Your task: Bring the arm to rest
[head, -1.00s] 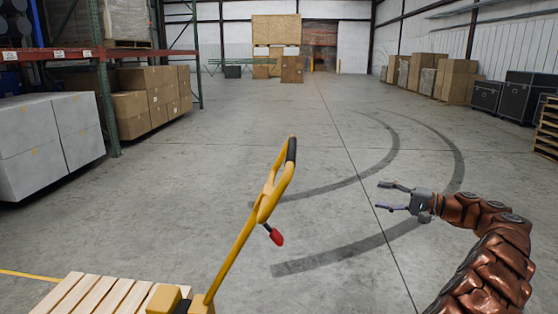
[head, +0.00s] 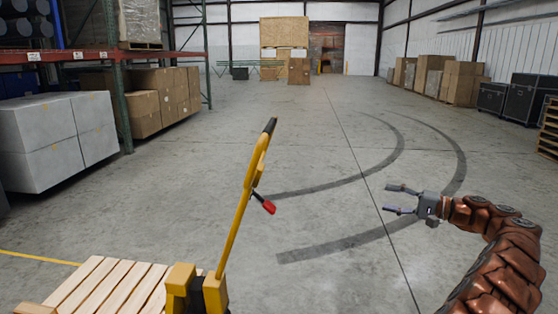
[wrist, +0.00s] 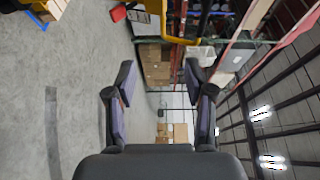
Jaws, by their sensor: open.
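My gripper (head: 398,199) is at the right of the head view, held out over bare floor at the end of my bent copper-coloured arm. Its two fingers point left and stand apart with nothing between them. In the wrist view the open fingers (wrist: 158,82) frame distant boxes and shelving, and nothing touches them. A yellow pallet jack handle (head: 244,200) with a red lever (head: 267,206) stands left of my gripper, with a clear gap between them. Part of the handle also shows at the top of the wrist view (wrist: 180,38).
A wooden pallet (head: 105,287) lies at the lower left by the jack. White crates (head: 50,140) and brown cartons (head: 160,95) stand at the left rack. Cartons (head: 455,80) and black cases (head: 525,98) line the right wall. The middle floor is open.

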